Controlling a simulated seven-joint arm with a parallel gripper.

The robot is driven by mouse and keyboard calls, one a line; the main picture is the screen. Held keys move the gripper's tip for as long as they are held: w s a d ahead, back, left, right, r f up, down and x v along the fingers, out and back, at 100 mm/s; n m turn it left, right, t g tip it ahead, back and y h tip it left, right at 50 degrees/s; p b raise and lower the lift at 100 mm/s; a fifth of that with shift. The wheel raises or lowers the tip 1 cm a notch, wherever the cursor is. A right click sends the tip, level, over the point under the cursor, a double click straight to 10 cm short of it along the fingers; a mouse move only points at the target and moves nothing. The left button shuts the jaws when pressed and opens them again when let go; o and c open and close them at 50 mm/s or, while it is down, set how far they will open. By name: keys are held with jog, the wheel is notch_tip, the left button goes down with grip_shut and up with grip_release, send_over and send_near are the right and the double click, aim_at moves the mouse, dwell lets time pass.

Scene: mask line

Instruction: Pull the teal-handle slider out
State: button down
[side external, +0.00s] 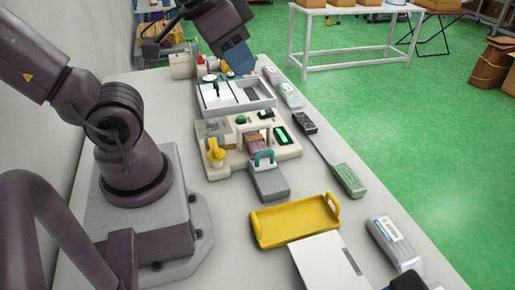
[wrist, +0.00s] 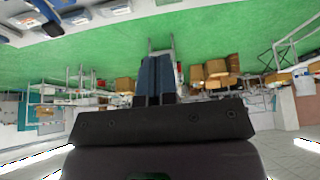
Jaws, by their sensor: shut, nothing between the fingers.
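The teal handle (side external: 264,158) is a small upright loop near the front edge of the beige panel (side external: 212,133). A grey block (side external: 268,184) sits just in front of it and juts out past the panel; I cannot tell how it joins the handle. My gripper (side external: 241,68) has blue fingers and is near the far end of the bench, well behind the teal handle and apart from it. In the wrist view my gripper (wrist: 157,62) has its fingers together and empty. The wrist camera faces the room, so neither handle nor panel shows there.
The panel also carries a yellow knob (side external: 216,152) and green buttons. A white-grey tray (side external: 262,102) lies behind it, near my gripper. A yellow tray (side external: 293,222) and white sheet (side external: 326,262) lie in front. Small packages and devices line the right edge.

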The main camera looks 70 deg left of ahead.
jog(key=c, duration=1.3)
grip_release()
jog(key=shift+w+f, duration=0.1)
jog(key=shift+f, duration=0.15)
jog(key=shift+o, duration=0.7)
jog(key=w+a+f+g, duration=0.3)
jog(key=w+f+g, duration=0.3)
jog(key=w+f, duration=0.1)
jog(key=shift+w+f+n, duration=0.3)
jog(key=shift+w+f, duration=0.05)
jog(key=shift+f, duration=0.3)
jog(key=g+y, duration=0.2)
jog(key=g, duration=0.2)
send_near(266, 151)
jog(key=x, duration=0.8)
jog(key=shift+s+a+f, duration=0.15)
jog(key=shift+f, duration=0.2)
grip_shut()
